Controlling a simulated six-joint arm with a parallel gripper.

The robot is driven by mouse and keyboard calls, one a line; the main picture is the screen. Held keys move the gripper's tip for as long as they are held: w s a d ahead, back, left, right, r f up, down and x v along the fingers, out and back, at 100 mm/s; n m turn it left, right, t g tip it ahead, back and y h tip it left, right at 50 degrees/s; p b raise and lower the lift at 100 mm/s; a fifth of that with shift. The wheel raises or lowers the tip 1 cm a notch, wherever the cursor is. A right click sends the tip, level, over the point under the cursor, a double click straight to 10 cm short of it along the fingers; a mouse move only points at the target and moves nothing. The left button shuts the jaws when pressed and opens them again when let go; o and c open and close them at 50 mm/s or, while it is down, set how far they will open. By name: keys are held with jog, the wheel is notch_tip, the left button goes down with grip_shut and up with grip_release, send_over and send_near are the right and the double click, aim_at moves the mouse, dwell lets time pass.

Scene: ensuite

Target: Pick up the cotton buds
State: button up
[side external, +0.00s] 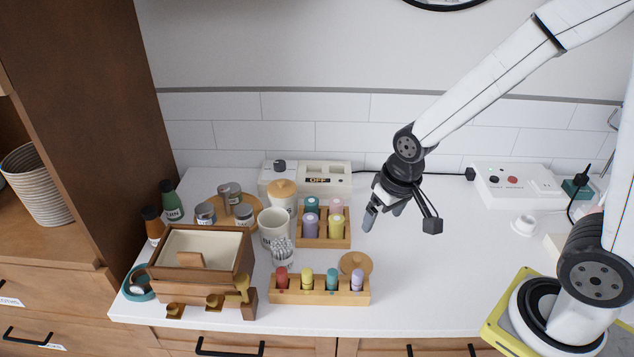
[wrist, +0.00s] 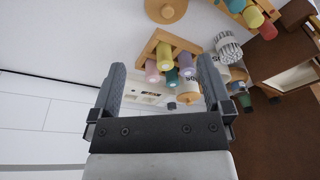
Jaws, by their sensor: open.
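The cotton buds (side external: 283,248) stand as a white-tipped bundle in a small clear holder, in front of a white cup, left of centre in the side external view. In the wrist view the cotton buds (wrist: 229,47) show at the upper right, beyond the right finger. My gripper (side external: 382,214) is open and empty, above the counter and well to the right of the buds. Its two fingers frame the lower middle of the wrist view (wrist: 162,75), with nothing held between them.
A rack of coloured bottles (side external: 362,297) is in front of the buds, another rack (side external: 338,242) to their right. A wooden box (side external: 175,245) and a white cup (side external: 270,222) crowd the left. A round wooden lid (side external: 356,264) lies nearby. The counter (side external: 440,270) is clear at centre right.

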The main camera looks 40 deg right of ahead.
jog(key=w+a+f+m+g, duration=0.1)
jog(key=w+a+m, duration=0.2)
jog(key=w, duration=0.2)
jog(key=w+a+f+m, duration=0.1)
jog(key=w+a+m, duration=0.15)
jog(key=w, duration=0.25)
jog(key=m+g, duration=0.1)
jog(key=m, duration=0.3)
send_over(281, 245)
jog(key=d, duration=0.1)
jog(key=f, duration=0.2)
jog(key=s+f, duration=0.1)
jog(key=shift+f, duration=0.4)
jog(key=shift+w+a+f+m, duration=0.25)
jog(key=shift+w+a, duration=0.1)
jog(key=shift+a, duration=0.05)
jog(key=shift+w+f, duration=0.15)
jog(key=shift+f, duration=3.75)
jog(key=c, duration=1.2)
jog(key=shift+o, duration=0.2)
jog(key=shift+r, duration=0.1)
